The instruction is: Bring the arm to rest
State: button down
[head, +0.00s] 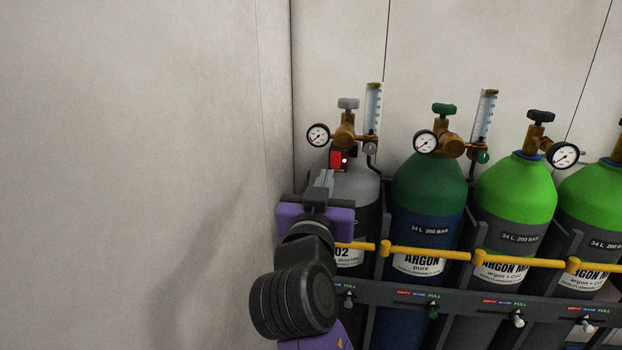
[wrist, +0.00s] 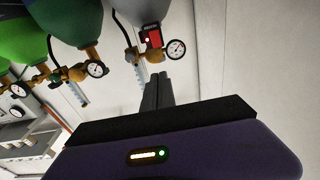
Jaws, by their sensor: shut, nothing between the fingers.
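My gripper (head: 325,180) is in front of the grey-topped gas cylinder (head: 355,185) at the left end of the rack. Its fingers are together with nothing between them. In the wrist view my gripper (wrist: 158,78) points toward the wall, with its closed fingers just below the grey cylinder's regulator in the picture. I cannot tell whether the fingers touch anything. My arm comes up from the bottom of the head view and hides part of the cylinder's label.
A red box (head: 340,160) with a small light hangs by the grey cylinder's gauge (head: 318,135). A dark green cylinder (head: 428,185) and bright green ones (head: 515,190) stand to the right behind a yellow bar (head: 430,252). A bare wall (head: 130,170) fills the left.

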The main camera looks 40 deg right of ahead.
jog(key=w+a+r+n+t+y, duration=0.2)
jog(key=w+a+r+n+t, duration=0.1)
jog(key=a+n+t, duration=0.1)
jog(key=s+a+f+n+t+y, duration=0.3)
jog(key=a+f+n+t+y, duration=0.2)
jog(key=a+f+n+y, duration=0.3)
jog(key=s+a+f+g+y, duration=0.1)
jog(key=s+a+f+g, duration=0.1)
jog(key=s+f, duration=0.5)
jog(key=s+a+f+m+g+y, duration=0.1)
jog(key=s+f, duration=0.6)
jog(key=s, duration=0.9)
jog(key=s+a+f+g+y, duration=0.2)
jog(key=s+f, duration=0.4)
jog(key=s, duration=0.5)
jog(key=shift+s+a+f+m+g+y, duration=0.3)
jog(key=shift+a+f+g+y, duration=0.1)
jog(key=shift+a+y, duration=0.1)
jog(key=shift+w, duration=0.1)
